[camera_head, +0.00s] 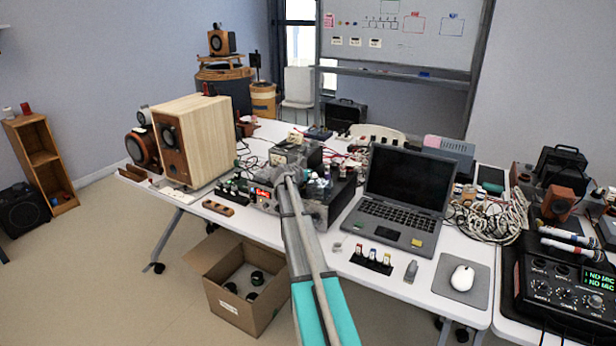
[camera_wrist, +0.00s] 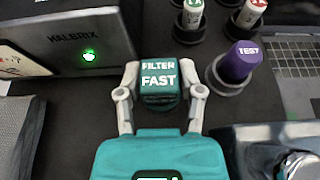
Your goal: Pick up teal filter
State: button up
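The teal filter (camera_wrist: 160,78) is a small block with white lettering "FILTER FAST", in the middle of the wrist view. It stands upright over a dark, round base. My gripper (camera_wrist: 160,76) has one pale finger against each side of it, and no clear gap shows. I cannot tell whether the filter is lifted off its base. In the head view my gripper (camera_head: 290,172) is over the cluttered equipment at the table's middle. The filter is not distinguishable there.
A silver box (camera_wrist: 75,45) with a green light is at left. The laptop (camera_head: 400,195) stands right of my arm; a wooden speaker (camera_head: 195,140) stands left.

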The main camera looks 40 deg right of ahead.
jog(key=c, duration=0.5)
jog(key=shift+o, duration=0.2)
jog(key=shift+r, duration=0.15)
jog(key=shift+r+p, duration=0.95)
jog(key=shift+p, duration=0.15)
jog(key=s+a+r+p, duration=0.2)
jog(key=s+r+p, duration=0.8)
jog(key=s, duration=0.3)
jog(key=shift+s+r+p, duration=0.4)
